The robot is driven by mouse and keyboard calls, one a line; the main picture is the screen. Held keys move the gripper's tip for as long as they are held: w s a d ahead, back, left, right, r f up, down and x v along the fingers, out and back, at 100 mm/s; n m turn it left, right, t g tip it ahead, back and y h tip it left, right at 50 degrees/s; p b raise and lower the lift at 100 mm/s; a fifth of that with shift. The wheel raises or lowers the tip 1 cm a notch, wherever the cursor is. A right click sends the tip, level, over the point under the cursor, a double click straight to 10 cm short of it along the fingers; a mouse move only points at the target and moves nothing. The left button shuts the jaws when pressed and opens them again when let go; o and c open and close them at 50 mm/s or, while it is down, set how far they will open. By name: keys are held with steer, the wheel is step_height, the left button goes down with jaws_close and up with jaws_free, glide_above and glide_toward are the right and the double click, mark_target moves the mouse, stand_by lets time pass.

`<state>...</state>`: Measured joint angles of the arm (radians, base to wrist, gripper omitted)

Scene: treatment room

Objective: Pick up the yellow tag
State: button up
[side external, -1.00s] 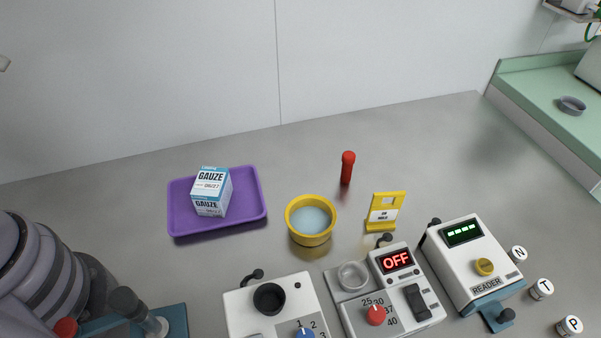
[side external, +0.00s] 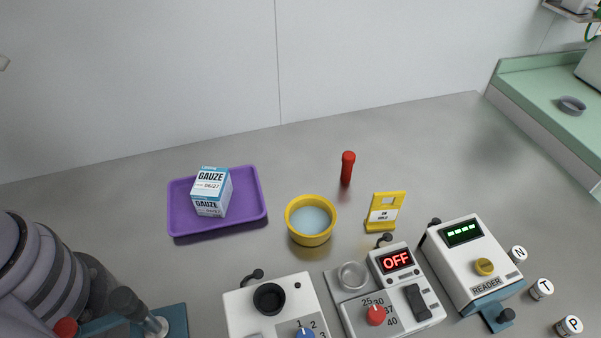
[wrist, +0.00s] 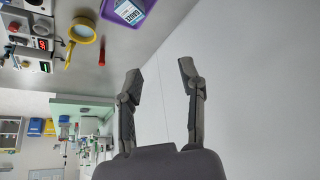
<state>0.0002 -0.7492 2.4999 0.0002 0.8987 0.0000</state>
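The yellow tag (side external: 386,211) stands upright on the grey table in the side external view, with a white label on its front. It is right of the yellow bowl and behind the device reading OFF. In the wrist view a small yellow patch (wrist: 44,45) beside the bowl looks like the tag. My gripper (wrist: 160,72) shows in the wrist view with its two fingers apart and nothing between them. It points toward the wall, well away from the tag. The gripper is outside the side external view.
A yellow bowl (side external: 310,239) and a red-capped tube (side external: 347,168) stand near the tag. A purple tray (side external: 180,220) holds a gauze box (side external: 211,191). The OFF device (side external: 408,300), a reader (side external: 470,265) and a dial box (side external: 240,310) line the front. Bare table lies behind the tag.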

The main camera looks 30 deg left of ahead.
steer(key=w+d+f+m+t+h, duration=0.15)
steer(key=w+d, duration=0.25)
steer(key=w, duration=0.7)
steer(key=w+d+f+m+t, duration=0.1)
steer(key=w+d+f+m, duration=0.2)
steer(key=w, duration=0.7)
steer(key=m+h, duration=0.7)
steer(key=h, duration=0.3)
glide_toward(389, 196)
steer(key=shift+g, duration=0.45)
steer(key=x, duration=0.6)
steer(key=shift+w+d, duration=0.2)
steer(key=shift+w, duration=0.25)
steer(key=shift+x, duration=2.7)
steer(key=shift+w+a+f, duration=0.1)
steer(key=shift+a+f, duration=0.1)
